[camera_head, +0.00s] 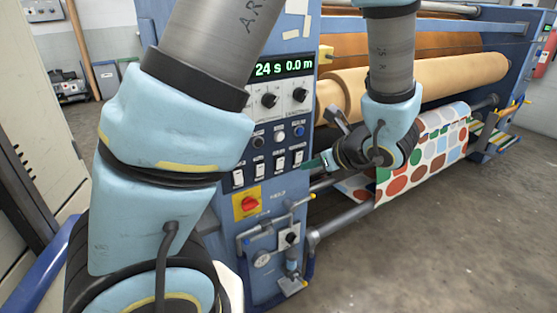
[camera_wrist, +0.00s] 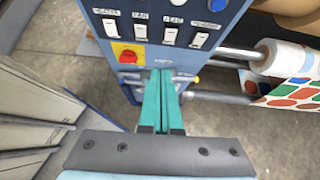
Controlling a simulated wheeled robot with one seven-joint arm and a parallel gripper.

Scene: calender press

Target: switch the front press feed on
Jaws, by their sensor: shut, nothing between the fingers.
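The blue control panel (camera_head: 277,200) has a row of white rocker switches, including the far-left one (camera_head: 238,177) and the far-right one (camera_head: 299,157). In the wrist view the row runs across the top, from the left switch (camera_wrist: 111,28) past two middle switches (camera_wrist: 141,31) (camera_wrist: 170,36) to the right switch (camera_wrist: 199,40). Their small labels are too blurred to read surely, and I cannot tell the rocker positions. My gripper (camera_wrist: 163,74) is shut and empty, its teal fingers pointing at the panel below the row. In the head view my gripper (camera_head: 310,164) is beside the right switch, partly hidden by my wrist.
A red rotary knob (camera_head: 248,203) on a yellow plate sits below the switches. The display (camera_head: 284,68) reads "24 s 0.0 m". Valves and a gauge (camera_head: 262,260) are lower down. Patterned fabric (camera_head: 432,150) and a tan roller (camera_head: 440,78) lie right. Floor at lower right is clear.

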